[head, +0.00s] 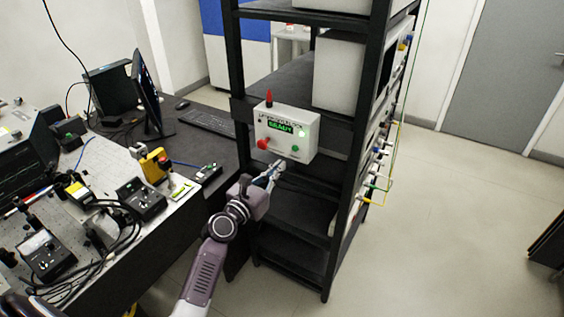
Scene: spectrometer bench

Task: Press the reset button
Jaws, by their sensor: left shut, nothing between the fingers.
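The labels are too small to read, so I cannot tell which one is the reset button. My left gripper (277,168) is shut and empty, just below the box's lower edge. I cannot tell whether it touches the box. My right gripper is not in view.
The black rack (244,60) holds white instruments, with cables (378,176) on its right side.

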